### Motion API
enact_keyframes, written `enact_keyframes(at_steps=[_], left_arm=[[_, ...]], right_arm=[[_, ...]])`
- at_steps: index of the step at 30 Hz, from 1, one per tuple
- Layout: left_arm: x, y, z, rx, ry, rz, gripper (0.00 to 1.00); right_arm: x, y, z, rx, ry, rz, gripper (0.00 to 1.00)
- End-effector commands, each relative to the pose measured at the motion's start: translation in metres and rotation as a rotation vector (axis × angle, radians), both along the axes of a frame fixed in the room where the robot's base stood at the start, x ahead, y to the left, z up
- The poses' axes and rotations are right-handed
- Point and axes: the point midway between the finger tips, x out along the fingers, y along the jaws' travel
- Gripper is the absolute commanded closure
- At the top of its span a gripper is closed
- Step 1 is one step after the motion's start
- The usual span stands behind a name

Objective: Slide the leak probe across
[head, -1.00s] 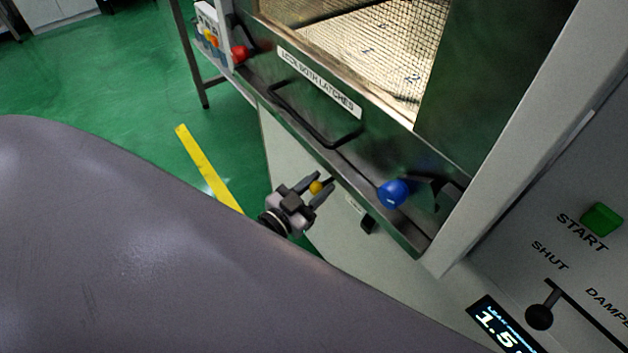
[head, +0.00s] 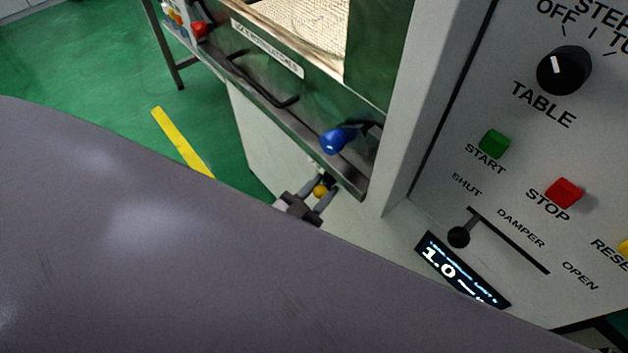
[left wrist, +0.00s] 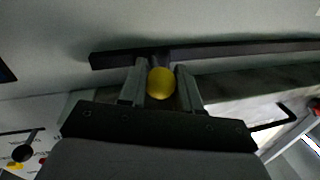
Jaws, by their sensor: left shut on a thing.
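The leak probe shows as a yellow knob (head: 320,191) below the oven door's lower edge, near its right end. My left gripper (head: 325,192) has its fingers on both sides of the knob and is shut on it. In the left wrist view, the yellow knob (left wrist: 161,83) sits between the fingers, in front of a long dark rail (left wrist: 235,51), near the rail's left end. The probe's stem is mostly hidden behind the knob and fingers. My right gripper is in neither view.
A blue latch knob (head: 337,140) and a black door handle (head: 260,86) are close above the gripper. At right, the control panel has a green START button (head: 494,144), a red STOP button (head: 564,193), a damper knob (head: 458,237) and a lit display (head: 460,270).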

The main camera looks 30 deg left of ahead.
Motion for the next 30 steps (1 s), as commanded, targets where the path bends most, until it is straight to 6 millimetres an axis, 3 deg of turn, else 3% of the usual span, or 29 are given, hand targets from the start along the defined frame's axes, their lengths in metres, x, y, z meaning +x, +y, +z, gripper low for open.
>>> enact_keyframes(at_steps=[7, 21, 22, 24, 30], left_arm=[[-0.005, -0.0109, -0.0004, 0.0, 0.002, -0.001, 1.0], [-0.0059, -0.0128, -0.0011, 0.0, 0.002, -0.001, 1.0], [-0.0059, -0.0128, -0.0011, 0.0, 0.002, -0.001, 0.64], [-0.0059, -0.0127, -0.001, 0.0, 0.002, -0.001, 0.43], [-0.0055, -0.0125, -0.0006, 0.0, 0.001, 0.0, 0.43]], right_arm=[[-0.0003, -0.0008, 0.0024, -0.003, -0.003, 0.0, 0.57], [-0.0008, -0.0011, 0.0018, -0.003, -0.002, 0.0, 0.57], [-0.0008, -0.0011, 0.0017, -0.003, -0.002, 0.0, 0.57], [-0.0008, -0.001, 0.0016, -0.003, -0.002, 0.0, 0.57], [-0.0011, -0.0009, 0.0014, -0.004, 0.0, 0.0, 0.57]])
